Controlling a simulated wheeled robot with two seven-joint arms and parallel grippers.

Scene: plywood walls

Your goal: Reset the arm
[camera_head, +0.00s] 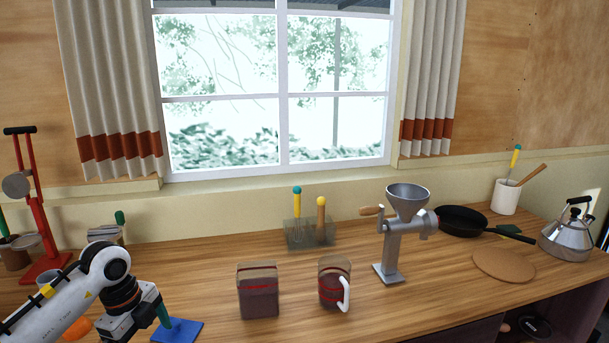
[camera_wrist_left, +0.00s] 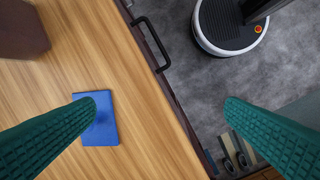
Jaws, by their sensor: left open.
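My left arm comes in from the left in the head view, over the wooden counter (camera_head: 215,300). Its left gripper (camera_head: 160,313) is close to a flat blue block (camera_head: 185,333), and one green finger shows in front of it. In the left wrist view the two green ribbed fingers of the left gripper (camera_wrist_left: 165,108) are wide apart, with nothing between them. The left fingertip overlaps the blue block (camera_wrist_left: 108,128) in that view; whether they touch cannot be told. My right gripper is not in view.
A dark box (camera_head: 258,290), a mug (camera_head: 334,283) and a metal grinder (camera_head: 396,235) stand right of the gripper. A red stand (camera_head: 31,205) is at the left. The wrist view shows the counter edge (camera_wrist_left: 168,90) and a drawer handle (camera_wrist_left: 152,45).

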